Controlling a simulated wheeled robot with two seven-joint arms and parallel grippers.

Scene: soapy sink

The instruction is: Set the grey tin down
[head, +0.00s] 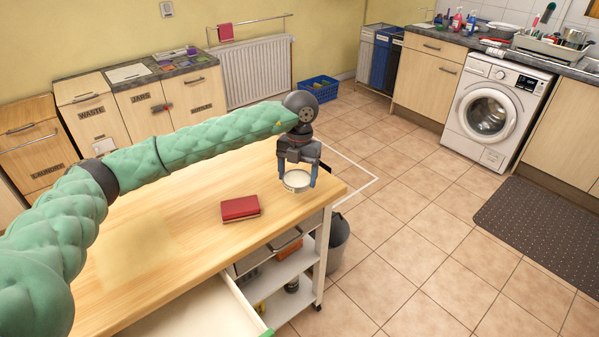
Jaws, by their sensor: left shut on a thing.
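My left gripper (297,178) points down over the far right corner of the wooden worktop (185,222). Its two fingers are shut on the grey tin (297,180), a small round, shallow, pale grey thing, held between the fingertips with its round top showing. The tin is upright and over the worktop near its right edge. I cannot tell whether its underside touches the wood. My right gripper is not in view.
A red book-like block (240,208) lies on the worktop, left of and nearer than the tin. An open drawer (205,312) juts out at the front. A dark bin (338,243) stands beside the worktop's lower shelves. The left part of the worktop is bare.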

